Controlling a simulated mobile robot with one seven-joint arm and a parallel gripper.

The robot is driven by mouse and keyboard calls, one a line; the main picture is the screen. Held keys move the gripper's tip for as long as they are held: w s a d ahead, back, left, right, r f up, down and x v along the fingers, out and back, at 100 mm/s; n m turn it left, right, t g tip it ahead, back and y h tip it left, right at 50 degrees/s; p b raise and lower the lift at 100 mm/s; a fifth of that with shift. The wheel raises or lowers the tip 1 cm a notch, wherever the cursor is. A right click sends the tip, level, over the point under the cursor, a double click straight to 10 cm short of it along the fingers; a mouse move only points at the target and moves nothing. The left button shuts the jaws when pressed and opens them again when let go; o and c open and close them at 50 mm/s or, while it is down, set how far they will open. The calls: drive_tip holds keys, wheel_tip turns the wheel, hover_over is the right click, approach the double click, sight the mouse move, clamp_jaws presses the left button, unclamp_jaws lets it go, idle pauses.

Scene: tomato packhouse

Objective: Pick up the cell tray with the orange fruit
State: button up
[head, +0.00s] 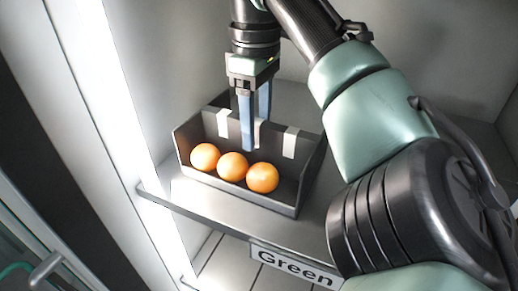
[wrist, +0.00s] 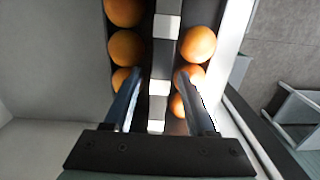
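The dark grey cell tray (head: 312,172) sits on a shelf in the head view. Three orange fruits (head: 232,166) show in its near row. In the wrist view, a second row of orange fruits (wrist: 127,48) lies across the tray's middle divider (wrist: 162,55), which carries white patches. My gripper (head: 256,134) points down over the tray's middle with its two blue fingers apart. In the wrist view, the fingers (wrist: 160,78) stand on either side of the divider, with visible gaps to it. The divider hides the far row in the head view.
The shelf (head: 218,206) has a "Green" label (head: 291,267) on its front edge. A pale side wall (head: 130,90) stands close to the tray's left. A lower level shows beneath the shelf. A grey frame-like object (wrist: 298,115) stands at the right in the wrist view.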

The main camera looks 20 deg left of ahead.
clamp_jaws()
drive_tip(key=shift+r, duration=0.1)
idle(1.1)
